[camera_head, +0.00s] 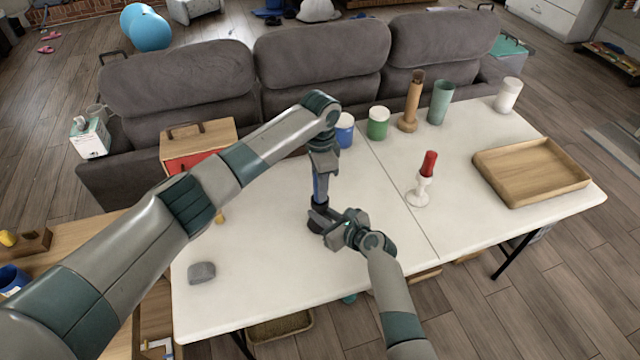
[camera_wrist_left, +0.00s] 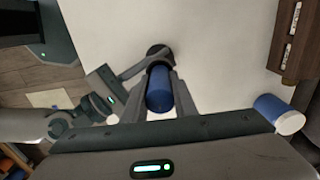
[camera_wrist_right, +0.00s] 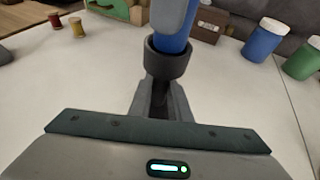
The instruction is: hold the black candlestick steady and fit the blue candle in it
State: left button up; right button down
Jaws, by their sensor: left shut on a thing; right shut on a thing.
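The blue candle (camera_head: 320,190) is upright in my left gripper (camera_head: 321,176), which is shut on it from above. In the left wrist view the candle (camera_wrist_left: 160,91) lies between the two fingers, with the dark candlestick base (camera_wrist_left: 157,52) beyond. The black candlestick (camera_head: 319,221) stands upright on the table, and my right gripper (camera_head: 326,226) is shut on its stem below the cup. In the right wrist view the candle (camera_wrist_right: 176,43) meets the mouth of the candlestick cup (camera_wrist_right: 167,62). Its lower end is hidden by the rim, so I cannot tell how deep it sits.
The white table (camera_head: 270,265) also bears a blue jar (camera_head: 344,130), a green jar (camera_head: 377,123), a red candle (camera_head: 429,163) in a white candlestick (camera_head: 419,191), a wooden tray (camera_head: 530,170) and a grey stone (camera_head: 202,272). The table's front left is mostly clear. A sofa (camera_head: 320,70) stands behind.

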pick_arm(q)
jog(key=shift+f, duration=0.95)
jog(key=o, duration=1.1)
jog(key=shift+o, duration=0.2)
jog(key=shift+r, duration=0.15)
notch_tip(320, 180, up, 12)
jog(key=shift+f, duration=0.15)
pick_arm(e)
jog(key=c, duration=1.6)
grip_release()
jog(key=shift+o, duration=0.4)
jog(key=o, duration=0.5)
